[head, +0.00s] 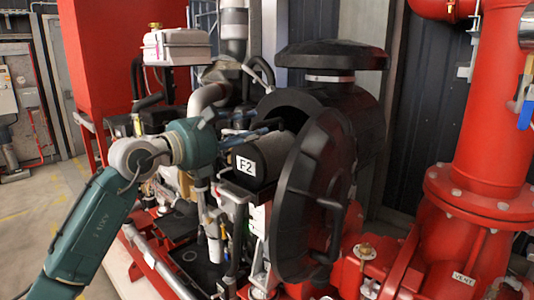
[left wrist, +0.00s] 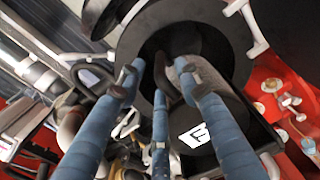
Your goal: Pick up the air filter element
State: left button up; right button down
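The air filter element (head: 250,163), a dark cylinder with a white "F2" label on its end, sits at the mouth of the black round filter housing (head: 352,110). In the left wrist view the filter element (left wrist: 206,118) shows its label and a grey textured side, partly hidden behind a finger. My left gripper (head: 268,128) reaches over the element toward the housing opening. Contact with the element is unclear. My right gripper is in neither view.
The round black housing cover (head: 312,195) stands open in front of the housing. Red pipework (head: 490,110) with a flange rises at the right. Engine parts and a white box (head: 177,46) crowd the left. Open floor (head: 40,205) lies at far left.

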aim_at(259, 125)
pick_arm(q)
jog(key=x, duration=0.3)
jog(key=shift+w+d+p, duration=0.1)
jog(key=shift+d+p, duration=0.1)
jog(key=shift+p, duration=0.15)
jog(key=shift+a, duration=0.15)
jog(key=shift+c, duration=1.1)
grip_shut()
jog(key=shift+r, duration=0.15)
